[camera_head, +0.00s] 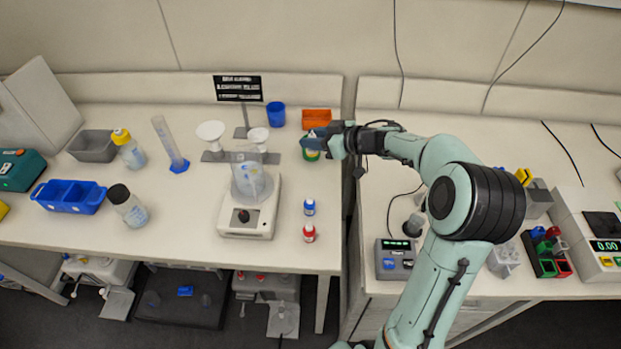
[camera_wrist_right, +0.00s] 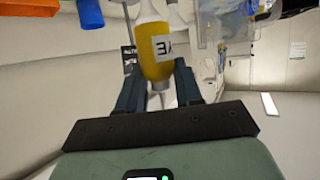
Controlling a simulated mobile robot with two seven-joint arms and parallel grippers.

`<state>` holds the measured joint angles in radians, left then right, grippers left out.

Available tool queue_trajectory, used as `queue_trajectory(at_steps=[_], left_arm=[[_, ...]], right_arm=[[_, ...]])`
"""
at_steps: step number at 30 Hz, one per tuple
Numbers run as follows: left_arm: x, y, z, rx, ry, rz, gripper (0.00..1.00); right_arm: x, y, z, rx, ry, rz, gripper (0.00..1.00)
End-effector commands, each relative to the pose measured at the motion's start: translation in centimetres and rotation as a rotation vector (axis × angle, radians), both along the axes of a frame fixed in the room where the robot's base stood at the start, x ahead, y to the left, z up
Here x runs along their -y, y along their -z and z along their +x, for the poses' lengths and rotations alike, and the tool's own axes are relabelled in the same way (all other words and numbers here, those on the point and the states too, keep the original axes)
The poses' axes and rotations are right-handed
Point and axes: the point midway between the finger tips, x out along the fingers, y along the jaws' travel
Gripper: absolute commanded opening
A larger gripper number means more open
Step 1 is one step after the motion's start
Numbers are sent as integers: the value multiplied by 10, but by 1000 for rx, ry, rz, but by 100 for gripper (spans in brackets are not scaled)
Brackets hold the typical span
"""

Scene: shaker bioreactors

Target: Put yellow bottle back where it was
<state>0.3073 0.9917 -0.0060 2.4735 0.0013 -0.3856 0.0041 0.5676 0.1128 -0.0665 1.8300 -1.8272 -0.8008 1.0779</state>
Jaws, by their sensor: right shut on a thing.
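My right gripper (camera_head: 316,138) reaches in from the right over the right end of the left bench. It is shut on a yellow bottle (camera_wrist_right: 155,48) with a white label, which sits between the two fingers in the right wrist view. In the head view the gripper hides most of the bottle. Whether the bottle touches the bench is also unclear. My left gripper is not in view.
An orange bin (camera_head: 317,116) and a blue cup (camera_head: 276,112) stand behind the gripper. A white stirrer (camera_head: 247,220) with a beaker is to the left. Blue-capped (camera_head: 309,207) and red-capped (camera_head: 309,233) vials stand in front. A gap separates the two benches.

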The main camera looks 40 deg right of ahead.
Motion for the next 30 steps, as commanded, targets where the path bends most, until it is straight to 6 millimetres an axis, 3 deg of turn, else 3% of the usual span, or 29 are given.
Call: queue_trajectory(at_steps=[3, 10, 17, 24, 30], left_arm=[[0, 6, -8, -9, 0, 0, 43], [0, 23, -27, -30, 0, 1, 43], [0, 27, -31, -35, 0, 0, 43], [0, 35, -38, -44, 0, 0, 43], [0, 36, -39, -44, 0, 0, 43]], right_arm=[[0, 39, -1, -8, 1, 4, 11], [0, 96, -2, -7, 1, 2, 11], [0, 116, 0, 0, 0, -1, 11], [0, 151, 0, -3, 1, 2, 10], [0, 157, 1, 1, 1, -1, 10]])
